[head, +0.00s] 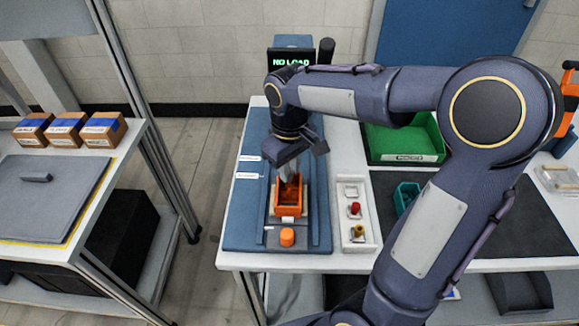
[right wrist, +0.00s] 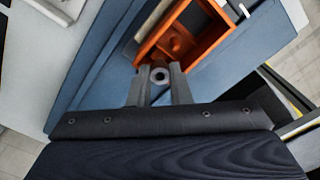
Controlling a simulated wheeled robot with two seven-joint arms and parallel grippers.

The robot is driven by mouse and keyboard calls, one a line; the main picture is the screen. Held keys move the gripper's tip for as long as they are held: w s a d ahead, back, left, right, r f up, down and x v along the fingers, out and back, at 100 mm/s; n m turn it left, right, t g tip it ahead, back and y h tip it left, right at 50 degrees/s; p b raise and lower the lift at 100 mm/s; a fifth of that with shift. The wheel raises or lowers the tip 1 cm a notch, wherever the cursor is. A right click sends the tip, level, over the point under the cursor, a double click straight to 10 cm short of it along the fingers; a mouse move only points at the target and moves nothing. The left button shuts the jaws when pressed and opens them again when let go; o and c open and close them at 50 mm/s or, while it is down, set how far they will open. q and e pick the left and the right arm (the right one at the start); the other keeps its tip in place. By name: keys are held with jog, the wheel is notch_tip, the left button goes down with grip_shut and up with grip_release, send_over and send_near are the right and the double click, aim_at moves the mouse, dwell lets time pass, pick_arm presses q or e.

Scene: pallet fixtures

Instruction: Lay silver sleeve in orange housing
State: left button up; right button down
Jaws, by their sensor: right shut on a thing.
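The orange housing (head: 288,199) is an open box on a blue fixture on the table. It also shows in the right wrist view (right wrist: 208,52), with a round feature inside. My right gripper (head: 290,168) points down just above the far end of the housing. My left gripper is not in view.
An orange knob (head: 287,237) stands in front of the housing. To the right is a white tray (head: 357,246) with red and yellow parts, then a green bin (head: 405,143) and a teal container (head: 405,195). A display (head: 292,62) reading "NO LOAD" stands behind.

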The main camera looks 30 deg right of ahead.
jog(key=shift+s+f, duration=0.2)
jog(key=shift+f, duration=0.15)
jog(key=c, duration=1.6)
grip_release()
jog(key=shift+c, duration=0.2)
jog(key=shift+w+d+r+p, duration=0.1)
jog(key=shift+d+r+p, duration=0.05)
jog(key=shift+r+p, duration=1.15)
jog(key=shift+r, duration=0.2)
jog(key=shift+w, duration=0.1)
